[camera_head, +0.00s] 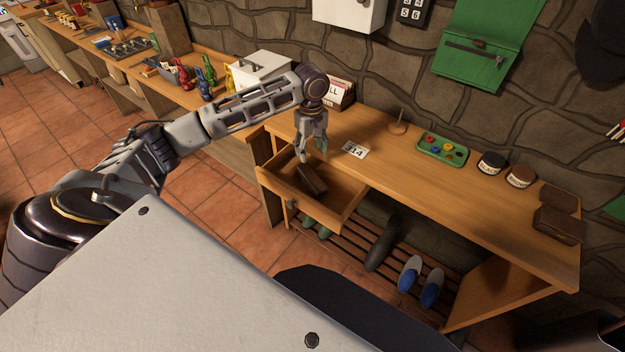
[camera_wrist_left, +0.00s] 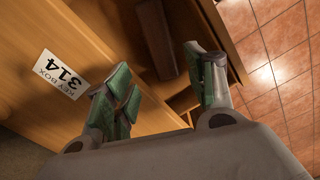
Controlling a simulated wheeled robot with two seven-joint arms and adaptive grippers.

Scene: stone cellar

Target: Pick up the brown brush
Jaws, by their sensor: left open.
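The brown brush (camera_head: 312,181) looks like a dark brown block and lies inside the open wooden drawer (camera_head: 335,219) under the table. It also shows in the left wrist view as a long dark block (camera_wrist_left: 157,38) at the top, beyond the fingers. My left gripper (camera_head: 314,148) is above the back edge of the drawer, pointing down, a little behind the brush. Its green-padded fingers (camera_wrist_left: 160,85) are apart in the left wrist view, with nothing between them. My right gripper is not in view.
The wooden table (camera_head: 430,190) holds a "314" card (camera_head: 355,150), a green tray (camera_head: 442,149), two jars and a brown box (camera_head: 558,224) at right. Shoes stand on a slatted rack (camera_head: 395,265) below. A white box (camera_head: 262,68) and colored figures are on the left bench.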

